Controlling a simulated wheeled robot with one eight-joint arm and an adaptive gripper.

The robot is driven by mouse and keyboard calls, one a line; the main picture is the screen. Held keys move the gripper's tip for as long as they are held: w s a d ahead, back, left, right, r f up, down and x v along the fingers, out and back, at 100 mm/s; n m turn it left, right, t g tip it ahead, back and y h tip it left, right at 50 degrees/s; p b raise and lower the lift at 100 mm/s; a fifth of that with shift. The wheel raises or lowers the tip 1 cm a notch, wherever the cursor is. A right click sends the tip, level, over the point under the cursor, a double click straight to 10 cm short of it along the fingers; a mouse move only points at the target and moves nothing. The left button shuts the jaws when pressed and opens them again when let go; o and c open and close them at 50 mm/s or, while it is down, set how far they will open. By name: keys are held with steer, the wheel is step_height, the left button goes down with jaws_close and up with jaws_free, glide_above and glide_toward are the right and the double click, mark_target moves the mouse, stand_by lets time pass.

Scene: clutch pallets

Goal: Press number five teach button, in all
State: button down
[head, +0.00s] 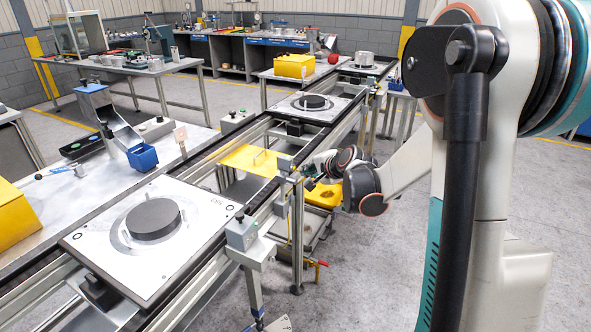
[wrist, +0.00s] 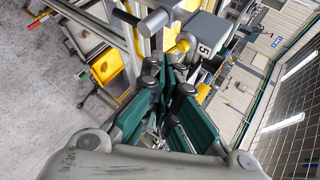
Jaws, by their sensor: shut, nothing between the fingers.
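In the wrist view a grey box with a label reading 5 (wrist: 203,49) sits just beyond my fingertips. A yellow button-like knob (wrist: 178,47) projects from it on the left. My gripper (wrist: 167,80) is shut and empty, its fingertips close to the knob; I cannot tell whether they touch it. In the head view my gripper (head: 309,182) is beside the conveyor rail, near a small grey box (head: 285,163) on a post. The knob and the number cannot be made out there.
A pallet with a dark disc (head: 140,235) lies on the conveyor in front. Another grey button box (head: 241,233) stands on a post at its right. A yellow plate (head: 250,160) lies beyond. A grey cylinder (wrist: 153,22) juts near my fingers. Open floor lies right of the conveyor.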

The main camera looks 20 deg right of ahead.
steer(key=shift+w, duration=0.1)
steer(key=shift+w+a, duration=0.2)
steer(key=shift+w+a, duration=0.35)
stand_by(0.9)
stand_by(0.4)
steer(key=shift+s+d, duration=0.55)
steer(key=shift+s, duration=0.15)
steer(key=s+d, duration=0.1)
steer(key=s, duration=0.1)
steer(key=s+d, duration=0.2)
stand_by(0.4)
stand_by(0.6)
